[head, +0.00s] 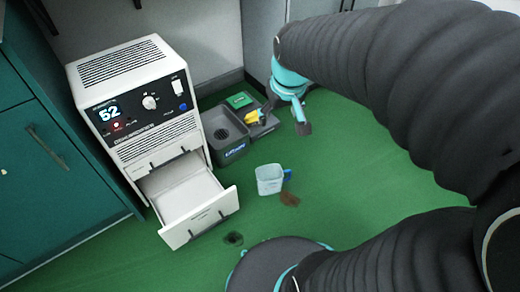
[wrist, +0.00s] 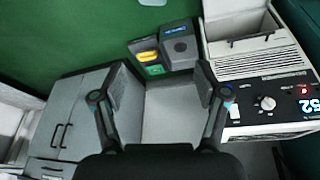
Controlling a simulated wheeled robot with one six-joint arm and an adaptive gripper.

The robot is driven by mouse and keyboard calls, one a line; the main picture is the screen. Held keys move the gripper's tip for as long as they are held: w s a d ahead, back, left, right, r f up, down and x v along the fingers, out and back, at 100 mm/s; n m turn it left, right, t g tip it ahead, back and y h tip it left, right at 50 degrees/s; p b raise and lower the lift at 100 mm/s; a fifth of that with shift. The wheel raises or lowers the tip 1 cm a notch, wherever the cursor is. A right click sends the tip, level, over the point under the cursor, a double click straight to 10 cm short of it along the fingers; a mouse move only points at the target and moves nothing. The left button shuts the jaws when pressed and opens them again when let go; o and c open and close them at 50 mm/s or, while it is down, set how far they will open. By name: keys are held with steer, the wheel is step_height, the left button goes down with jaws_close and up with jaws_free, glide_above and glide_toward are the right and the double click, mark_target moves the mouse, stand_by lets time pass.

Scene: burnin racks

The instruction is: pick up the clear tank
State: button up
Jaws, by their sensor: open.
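The clear tank (head: 267,181) is a small see-through open box with a blue part on its right side. It stands on the green floor right of the open drawer in the head view. A pale piece at the top edge of the wrist view (wrist: 152,2) may be the tank, mostly cut off. My gripper (head: 284,116) is open and empty, in the air beyond the tank towards the back wall. In the wrist view its two fingers (wrist: 161,96) are spread wide with nothing between them.
A white machine (head: 136,100) reading 52 stands left, its drawer (head: 199,217) pulled out. Beside it are a grey bin (head: 225,133) and a grey tray (head: 264,128) with yellow and green items. A brown patch (head: 289,200) and a dark floor spot (head: 233,238) lie nearby. Teal cabinets (head: 55,170) stand left.

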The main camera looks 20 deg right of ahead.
steer(key=w+d+f+g+b, duration=0.15)
steer(key=w+d+f, duration=0.25)
steer(key=w+f, duration=0.55)
steer(key=n+g+b, duration=0.1)
steer(key=g+b, duration=0.1)
steer(key=b, duration=0.1)
glide_above(288, 171)
step_height(288, 171, down, 27)
step_height(288, 171, down, 9)
steer(key=shift+r+b, duration=0.1)
steer(key=shift+b, duration=0.45)
steer(key=shift+w+a+f+b, duration=0.1)
steer(key=shift+f+b, duration=0.4)
steer(key=shift+f, duration=2.6)
jaws_close()
steer(key=shift+r, duration=0.15)
